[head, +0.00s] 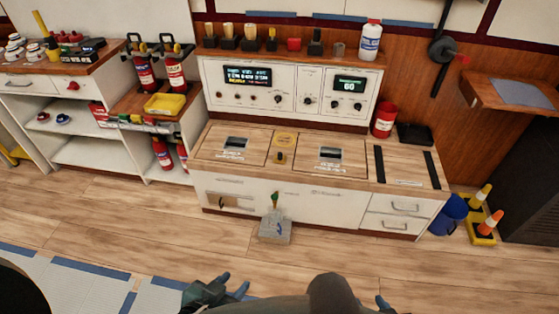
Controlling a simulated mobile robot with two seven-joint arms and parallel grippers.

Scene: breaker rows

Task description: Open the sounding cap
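No part is clearly labelled as the sounding cap. A small grey block (275,229) on the floor, in front of the white cabinet, has a short upright piece with a green and orange top (274,199); I cannot tell if this is the cap. My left gripper (235,284) is at the bottom, nearer than the block and left of it, with its blue fingertips apart and nothing between them. My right gripper (382,302) barely shows at the bottom edge behind my own body, and its opening is hidden.
The white cabinet (310,204) with a wooden top and control panel (290,88) stands behind the block. Shelves with fire extinguishers (144,72) are at left. The wooden floor around the block is clear.

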